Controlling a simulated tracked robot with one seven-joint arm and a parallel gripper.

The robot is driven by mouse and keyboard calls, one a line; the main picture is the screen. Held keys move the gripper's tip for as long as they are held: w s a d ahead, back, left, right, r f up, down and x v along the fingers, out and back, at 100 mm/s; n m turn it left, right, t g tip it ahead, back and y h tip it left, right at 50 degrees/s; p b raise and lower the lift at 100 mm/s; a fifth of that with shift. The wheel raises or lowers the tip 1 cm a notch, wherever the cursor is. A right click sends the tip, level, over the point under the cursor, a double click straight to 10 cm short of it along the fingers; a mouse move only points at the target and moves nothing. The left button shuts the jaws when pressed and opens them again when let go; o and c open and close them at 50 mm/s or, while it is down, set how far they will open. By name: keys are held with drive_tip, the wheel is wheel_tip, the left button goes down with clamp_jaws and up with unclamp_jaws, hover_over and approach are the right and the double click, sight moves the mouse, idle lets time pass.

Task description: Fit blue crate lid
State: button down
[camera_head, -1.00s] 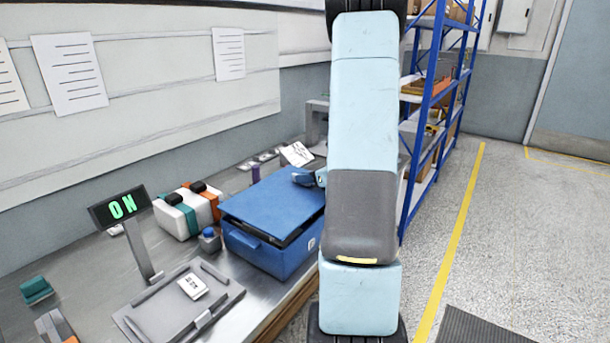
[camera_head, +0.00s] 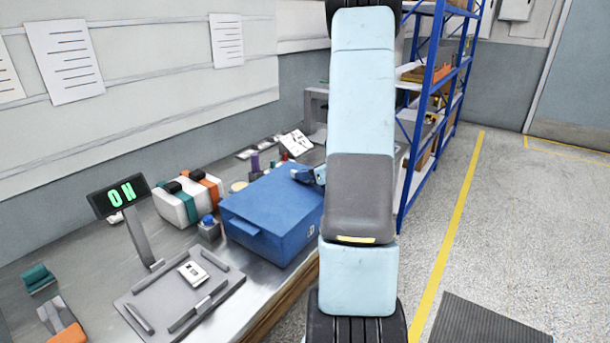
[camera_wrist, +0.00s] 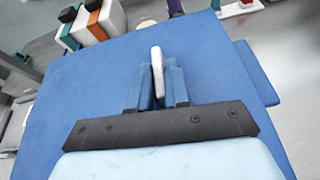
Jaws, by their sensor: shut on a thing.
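The blue lid (camera_head: 272,195) lies flat on the blue crate (camera_head: 270,241) on the bench, with no gap visible between them along the front. My gripper (camera_head: 309,176) is at the lid's right side in the head view, partly hidden by my arm. In the wrist view the lid (camera_wrist: 105,85) fills most of the picture, and my gripper (camera_wrist: 157,75) is shut on a pale upright handle (camera_wrist: 157,68) on the lid. The crate's far right side is hidden behind my arm.
A grey tray (camera_head: 150,308) is in front on the bench. An "ON" display (camera_head: 118,197), a blue-topped button box (camera_head: 209,228) and white, teal and orange cases (camera_head: 187,199) stand left of the crate. Blue shelving (camera_head: 425,110) stands behind on the right.

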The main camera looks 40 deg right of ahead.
drive_tip(key=c, duration=1)
unclamp_jaws()
drive_tip(key=v, duration=1.3)
drive_tip(key=shift+s+d, duration=0.15)
drive_tip(key=shift+s, duration=0.2)
drive_tip(key=shift+r, duration=0.1)
